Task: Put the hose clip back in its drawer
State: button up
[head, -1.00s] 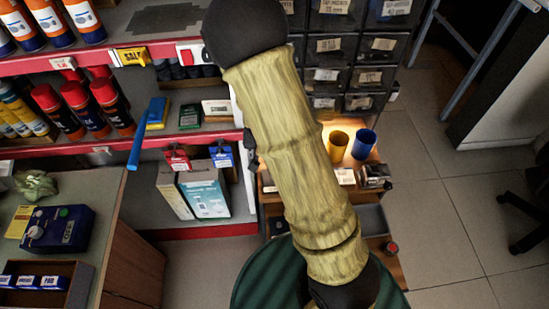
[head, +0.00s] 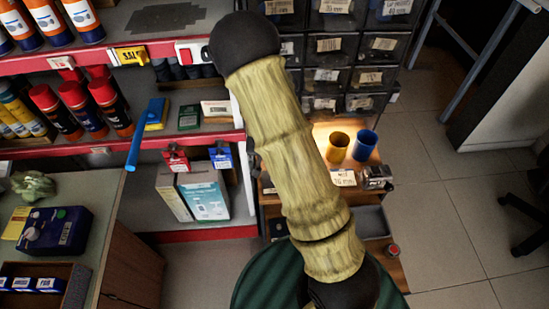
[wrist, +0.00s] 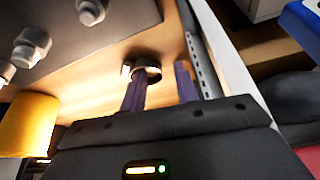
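In the wrist view, a shiny metal ring that looks like the hose clip (wrist: 146,72) lies on a lit wooden surface (wrist: 165,35). My gripper (wrist: 166,84) has two purple fingers spread apart with nothing held between them. The left fingertip overlaps the near side of the ring in the picture; I cannot tell whether they touch. The right finger is apart from it. In the head view, my arm hides the gripper and the clip. A cabinet of dark labelled drawers (head: 335,59) stands at the back; I cannot tell which drawer is the clip's.
A yellow cup (head: 337,147) and a blue cup (head: 365,145) stand on the lit bench; the yellow cup (wrist: 27,124) is left of my gripper in the wrist view. A dark plate with bolts (wrist: 75,30) lies beyond. Shelves with cans (head: 83,108) are at left.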

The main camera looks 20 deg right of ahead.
dwell(0.4)
grip_shut()
jog(key=shift+r, duration=0.15)
